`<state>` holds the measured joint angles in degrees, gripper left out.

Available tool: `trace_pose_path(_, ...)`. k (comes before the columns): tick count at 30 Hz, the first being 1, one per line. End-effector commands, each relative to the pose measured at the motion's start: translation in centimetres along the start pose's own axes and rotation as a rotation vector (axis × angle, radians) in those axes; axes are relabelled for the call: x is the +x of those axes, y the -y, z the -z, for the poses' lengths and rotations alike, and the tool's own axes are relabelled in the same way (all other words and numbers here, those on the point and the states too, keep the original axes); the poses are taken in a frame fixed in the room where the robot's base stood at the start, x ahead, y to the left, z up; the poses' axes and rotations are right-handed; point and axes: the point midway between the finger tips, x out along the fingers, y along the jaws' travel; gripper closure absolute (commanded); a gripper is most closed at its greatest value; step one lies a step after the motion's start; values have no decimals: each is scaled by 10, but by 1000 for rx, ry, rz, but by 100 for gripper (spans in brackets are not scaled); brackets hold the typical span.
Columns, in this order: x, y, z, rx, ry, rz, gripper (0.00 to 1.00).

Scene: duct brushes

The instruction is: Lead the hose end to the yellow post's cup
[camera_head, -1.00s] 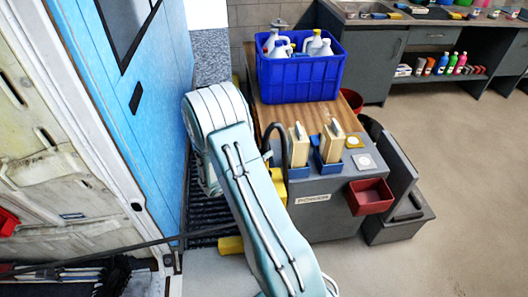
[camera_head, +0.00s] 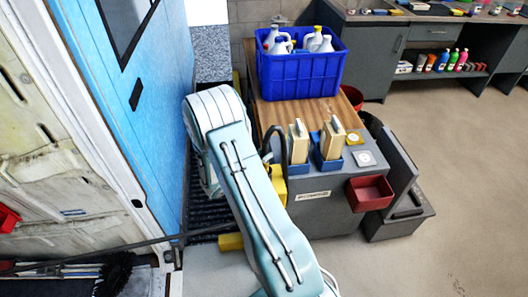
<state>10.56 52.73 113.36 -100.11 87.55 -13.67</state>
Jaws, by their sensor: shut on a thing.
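A black hose (camera_head: 284,133) arches up beside the grey cabinet, just right of my arm. Its lower parts pass out of sight behind the arm, and I cannot make out its free end. A yellow piece (camera_head: 279,183) shows at the arm's right edge below the arch. A yellow cylinder (camera_head: 231,242) lies low at the arm's left side. I cannot tell whether either belongs to the yellow post, and no cup on a post is clear. My gripper is hidden behind my own pale arm.
The grey cabinet (camera_head: 318,213) carries a blue crate (camera_head: 300,78) of bottles and two blue holders with cream blocks. A red bin (camera_head: 370,193) juts from its front. A blue door (camera_head: 150,110) stands at left. A dark rod crosses low left. Floor at right is clear.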

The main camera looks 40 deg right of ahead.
Motion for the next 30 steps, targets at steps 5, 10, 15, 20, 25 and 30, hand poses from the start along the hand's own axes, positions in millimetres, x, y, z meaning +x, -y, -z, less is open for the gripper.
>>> trace_pose_path(5, 0, 0, 6, -1, 1, 0, 100)
trace_pose_path(10, 0, 0, 12, 0, 1, 0, 100)
trace_pose_path(15, 0, 0, 18, 1, 1, 0, 100)
trace_pose_path(20, 0, 0, 23, 0, 1, 0, 100)
trace_pose_path(25, 0, 0, 28, 0, 1, 0, 100)
trace_pose_path(30, 0, 0, 30, 0, 1, 0, 100)
